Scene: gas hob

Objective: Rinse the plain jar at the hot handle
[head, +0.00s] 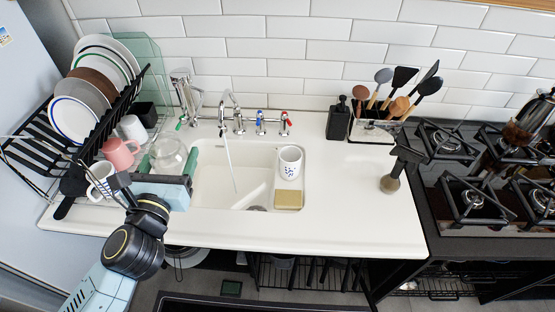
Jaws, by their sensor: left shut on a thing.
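The plain jar (168,154) is clear glass, just left of the sink basin. My left gripper (168,160) is shut on it, with one green finger on each side. The tap (228,104) stands behind the sink, and a stream of water (229,152) falls from its spout into the white basin (215,185). The jar is left of the stream and apart from it. The hot handle (285,118) with red marks is right of the cold handle (260,117) with blue marks. My right gripper is not in view.
A dish rack (105,125) with plates and mugs stands at the left. A white mug with blue marks (290,161) and a sponge (288,199) sit at the basin's right. A dark upright tool (404,158) stands near the hob (470,195). The counter between is clear.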

